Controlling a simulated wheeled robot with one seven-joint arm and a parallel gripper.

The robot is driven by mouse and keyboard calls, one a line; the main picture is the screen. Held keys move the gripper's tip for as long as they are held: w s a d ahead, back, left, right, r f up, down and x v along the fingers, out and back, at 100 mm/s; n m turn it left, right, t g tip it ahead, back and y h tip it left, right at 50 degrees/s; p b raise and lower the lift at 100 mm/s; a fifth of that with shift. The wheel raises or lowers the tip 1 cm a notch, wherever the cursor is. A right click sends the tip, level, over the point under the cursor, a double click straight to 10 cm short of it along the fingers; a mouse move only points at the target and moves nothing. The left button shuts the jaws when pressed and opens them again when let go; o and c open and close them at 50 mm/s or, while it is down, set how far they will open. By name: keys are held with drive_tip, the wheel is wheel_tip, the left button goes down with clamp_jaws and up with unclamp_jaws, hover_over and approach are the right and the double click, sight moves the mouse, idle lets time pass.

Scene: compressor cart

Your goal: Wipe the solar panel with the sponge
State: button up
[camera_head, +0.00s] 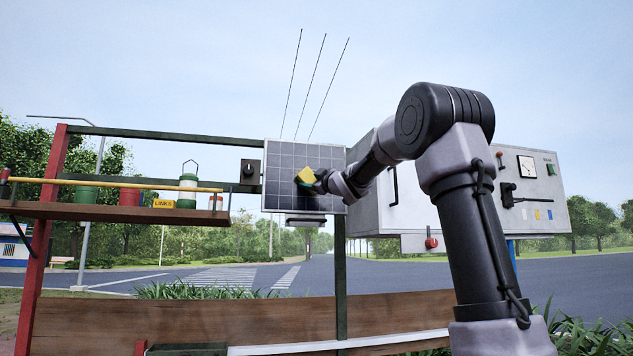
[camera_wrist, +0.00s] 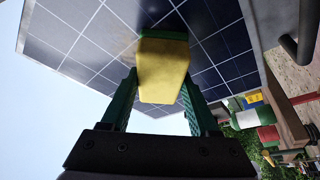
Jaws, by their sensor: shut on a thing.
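The solar panel (camera_head: 284,165) is a gridded, dark blue-grey plate in a light frame, mounted upright at the middle of the cart. It also shows in the wrist view (camera_wrist: 70,35), where a dull smudge lies near the sponge and cells at the right look darker. My gripper (camera_head: 316,182) is shut on the yellow sponge with a green pad (camera_head: 306,175), in front of the panel's right half. In the wrist view the sponge (camera_wrist: 163,72) sits between my two green fingers, green side toward the panel. It appears to touch the panel, but the contact is hidden.
A shelf (camera_head: 110,212) at the left carries a green lantern (camera_head: 188,185), a red can (camera_head: 130,191) and a yellow LINKS box (camera_head: 163,203). A dark switch box (camera_head: 250,171) adjoins the panel's left edge. A grey cabinet (camera_head: 535,205) stands right, behind my arm.

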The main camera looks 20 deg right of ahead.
drive_tip(key=shift+a, duration=2.35)
drive_tip(key=shift+r, duration=0.3)
drive_tip(key=d, duration=1.2)
drive_tip(key=shift+d, duration=0.25)
drive_tip(key=shift+a, duration=6.3)
drive_tip(key=shift+s, duration=2.9)
